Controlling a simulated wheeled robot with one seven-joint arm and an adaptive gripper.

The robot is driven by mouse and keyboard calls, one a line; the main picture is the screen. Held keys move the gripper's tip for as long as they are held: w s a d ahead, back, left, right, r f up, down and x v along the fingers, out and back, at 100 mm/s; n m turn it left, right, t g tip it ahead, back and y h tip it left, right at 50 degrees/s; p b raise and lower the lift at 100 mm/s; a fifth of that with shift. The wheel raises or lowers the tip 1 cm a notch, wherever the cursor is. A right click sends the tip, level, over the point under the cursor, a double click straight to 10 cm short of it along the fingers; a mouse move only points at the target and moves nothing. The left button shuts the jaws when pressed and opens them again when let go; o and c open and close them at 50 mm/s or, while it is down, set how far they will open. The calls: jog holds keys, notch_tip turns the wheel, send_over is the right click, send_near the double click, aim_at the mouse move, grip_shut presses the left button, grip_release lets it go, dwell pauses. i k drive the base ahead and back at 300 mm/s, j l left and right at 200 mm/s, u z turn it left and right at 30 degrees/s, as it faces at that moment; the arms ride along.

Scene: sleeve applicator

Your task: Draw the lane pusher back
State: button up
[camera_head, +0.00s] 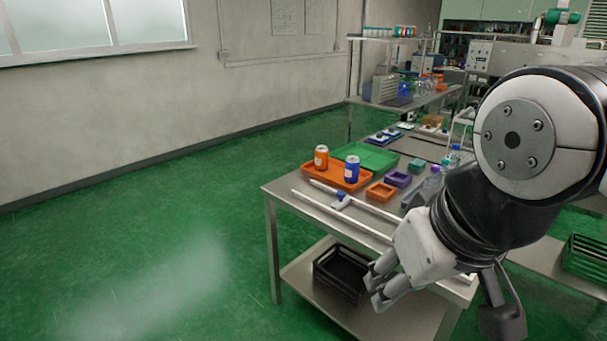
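The lane pusher (340,204) is a small white crosspiece with a blue knob. It sits between two long white rails (322,207) on the metal table (282,198), nearer their left end. My gripper (373,288) hangs in front of the table's near edge, below and to the right of the pusher and apart from it. Its two fingers are spread with nothing visible between them. My gripper and wrist hide the right-hand part of the rails.
An orange tray (338,178) with an orange can (321,158) and a blue can (352,169) stands behind the rails. A green tray (368,156) and small orange (380,192) and purple (398,179) bins are beyond. A black crate (341,273) sits on the lower shelf.

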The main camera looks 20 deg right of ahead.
aim_at(343, 200)
jog(key=z, duration=0.35)
jog(key=i+j, duration=0.4)
jog(key=i+j+u, duration=0.15)
jog(key=i+j, duration=0.3)
jog(key=i, duration=0.1)
